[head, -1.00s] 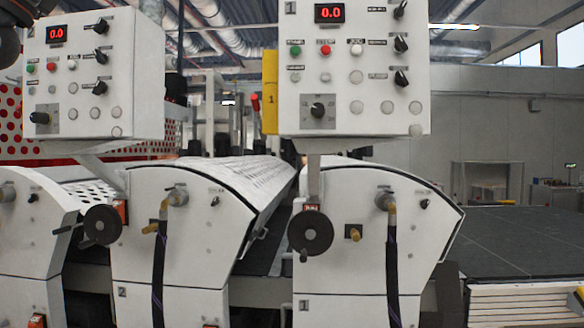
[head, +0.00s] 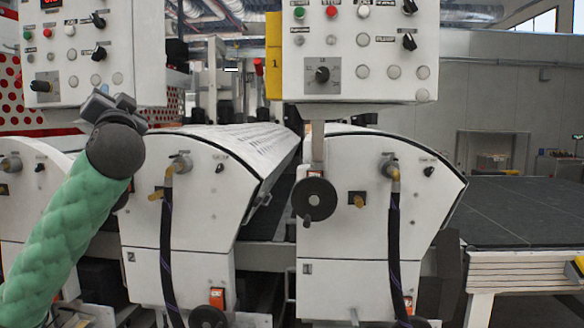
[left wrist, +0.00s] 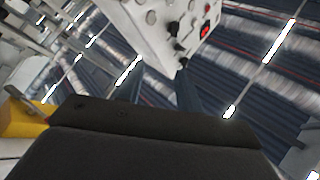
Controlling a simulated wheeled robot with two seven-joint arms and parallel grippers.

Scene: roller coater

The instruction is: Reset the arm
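My left arm in its green sleeve comes in from the lower left in the head view. Its dark wrist and left gripper (head: 112,103) are in front of the left control box (head: 110,60) and the middle coater unit. In the left wrist view two dark fingers stand apart with nothing between them, so the left gripper (left wrist: 158,82) looks open and empty. That view looks up past the gripper body to the ceiling, with a control box (left wrist: 165,30) at the top. My right gripper is not in view.
White roller coater units, a middle one (head: 180,220) and a right one (head: 370,215), carry handwheels (head: 314,199) and dark hoses. A second control box (head: 355,60) hangs above the right unit. A dark flat conveyor bed (head: 525,220) lies at the right.

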